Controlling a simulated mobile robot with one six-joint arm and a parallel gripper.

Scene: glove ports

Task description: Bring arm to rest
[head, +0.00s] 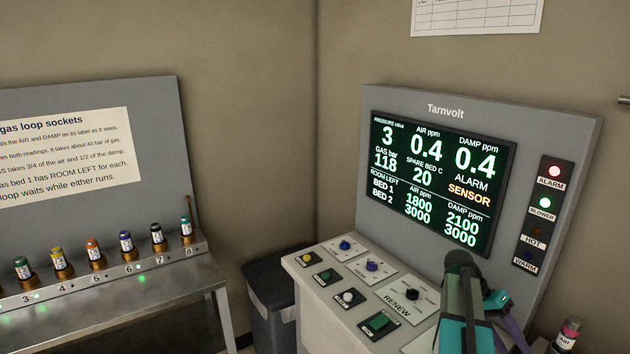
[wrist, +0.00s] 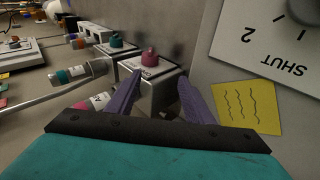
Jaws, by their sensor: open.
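My gripper (wrist: 160,76) is open in the wrist view, with its two purple fingers spread. Nothing is held between them. A grey box with a pink knob (wrist: 149,57) shows beyond and between the fingertips; I cannot tell how close they are. In the head view my dark and teal arm stands at the lower right, in front of the console (head: 545,120) marked Tarnvolt. The fingertips are not clear there.
Several capped bottles stand in the numbered socket rack (head: 110,282) at left. A dark bin (head: 270,305) stands between rack and console. A bottle (head: 568,335) is at lower right. In the wrist view, a bottle (wrist: 75,75) lies left, and a yellow note (wrist: 247,107) is right.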

